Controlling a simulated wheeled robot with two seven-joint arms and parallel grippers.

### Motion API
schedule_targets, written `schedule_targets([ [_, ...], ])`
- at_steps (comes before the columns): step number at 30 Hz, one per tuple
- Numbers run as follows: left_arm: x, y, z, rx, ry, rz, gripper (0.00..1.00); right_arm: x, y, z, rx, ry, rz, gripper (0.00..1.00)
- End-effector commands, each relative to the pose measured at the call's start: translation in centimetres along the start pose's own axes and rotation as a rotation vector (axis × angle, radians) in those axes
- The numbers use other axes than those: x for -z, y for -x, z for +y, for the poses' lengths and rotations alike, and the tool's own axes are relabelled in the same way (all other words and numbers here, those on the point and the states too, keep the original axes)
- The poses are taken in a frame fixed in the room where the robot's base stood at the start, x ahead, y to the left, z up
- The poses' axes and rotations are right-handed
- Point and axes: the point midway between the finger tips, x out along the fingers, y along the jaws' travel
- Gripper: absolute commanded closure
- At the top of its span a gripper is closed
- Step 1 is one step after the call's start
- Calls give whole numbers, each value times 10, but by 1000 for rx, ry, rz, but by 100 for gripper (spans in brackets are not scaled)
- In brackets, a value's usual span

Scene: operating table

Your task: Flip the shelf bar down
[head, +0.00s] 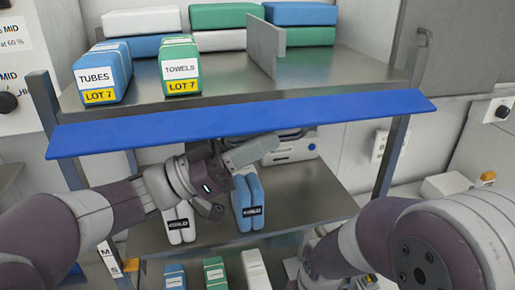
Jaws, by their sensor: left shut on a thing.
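The blue shelf bar (330,116) runs along the front edge of the upper shelf. It is a long flat strip, with its broad face showing and its left end lower in the picture. My left gripper (256,148) is just under the middle of the bar, shut on the bar's lower edge. The bar hides part of the contact between fingers and edge. My right arm (400,245) fills the lower right corner, and its gripper does not show.
Blue packs (247,203) and white packs (178,222) stand on the shelf below, close to my left gripper. Metal posts (392,155) flank the shelves.

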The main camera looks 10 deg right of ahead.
Motion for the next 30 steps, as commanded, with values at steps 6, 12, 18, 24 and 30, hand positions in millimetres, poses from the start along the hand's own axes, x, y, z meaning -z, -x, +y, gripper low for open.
schedule_targets([
  [6,-16,7,-7,-64,-157,-1,100,-6,-45,0,0,0,0,77],
  [12,-19,8,-16,-135,-324,-2,100,-9,-71,0,0,0,0,77],
  [18,-19,8,-26,-198,-478,-3,100,-10,-86,0,0,0,0,77],
  [24,-18,7,-33,-250,-600,-4,100,-11,-92,0,0,0,0,77],
  [30,-17,7,-38,-283,-681,-4,100,-11,-95,0,0,0,0,77],
])
